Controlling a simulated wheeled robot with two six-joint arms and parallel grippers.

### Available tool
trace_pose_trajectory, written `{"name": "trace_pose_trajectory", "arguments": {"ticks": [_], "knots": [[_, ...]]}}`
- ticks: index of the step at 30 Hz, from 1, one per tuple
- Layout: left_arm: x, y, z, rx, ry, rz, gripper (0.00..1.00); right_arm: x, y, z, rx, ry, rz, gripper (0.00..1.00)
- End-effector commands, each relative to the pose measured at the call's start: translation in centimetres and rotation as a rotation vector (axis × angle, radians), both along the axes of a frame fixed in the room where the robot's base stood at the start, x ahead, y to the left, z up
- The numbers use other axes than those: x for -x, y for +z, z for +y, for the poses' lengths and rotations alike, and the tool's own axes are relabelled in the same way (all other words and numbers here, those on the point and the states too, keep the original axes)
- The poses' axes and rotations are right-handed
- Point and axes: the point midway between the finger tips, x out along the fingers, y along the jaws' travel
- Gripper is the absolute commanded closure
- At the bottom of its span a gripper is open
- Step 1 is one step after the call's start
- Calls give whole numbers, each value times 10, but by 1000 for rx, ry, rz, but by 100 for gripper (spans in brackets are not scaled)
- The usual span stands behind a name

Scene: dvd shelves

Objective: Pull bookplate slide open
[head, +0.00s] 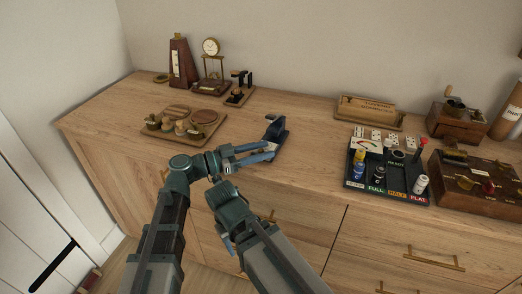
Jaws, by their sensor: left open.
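A small dark blue desk device (275,130) with a light plate at its front stands on the wooden cabinet top, near the middle. It may carry the bookplate slide; I see no clear label, and its front is partly hidden by my gripper. My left gripper (266,151) reaches in from the left, with its two bluish fingers apart and their tips close to the device's front. I cannot tell whether they touch it. My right gripper (228,244) is low in front of the drawers, mostly hidden by its own arm.
A wooden tray (205,132) with small items lies left of the device. A metronome (181,62), a clock (211,48) and a small black stand (240,87) are behind. A black battery tester tray (408,193), a domino box (368,112) and wooden boxes (480,186) fill the right.

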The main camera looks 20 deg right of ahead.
Motion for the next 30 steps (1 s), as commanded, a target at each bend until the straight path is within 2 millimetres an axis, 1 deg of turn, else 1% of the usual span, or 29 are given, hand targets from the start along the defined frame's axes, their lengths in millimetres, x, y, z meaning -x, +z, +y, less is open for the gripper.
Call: {"name": "trace_pose_trajectory", "arguments": {"ticks": [5, 8, 9, 13, 30], "knots": [[0, 0, 0, 0, 0, 0, 53, 0, 0, 0, 0, 0, 0, 50], [0, 0, 0, 0, 0, 0, 69, 0, 0, 0, 0, 0, 0, 50], [0, 0, 0, 0, 0, 0, 76, 0, 0, 0, 0, 0, 0, 50], [0, 0, 0, 0, 0, 0, 100, 0, 0, 0, 0, 0, 0, 50], [0, 0, 0, 0, 1, 0, 100, 0, 0, 0, 0, 0, 0, 50]]}}
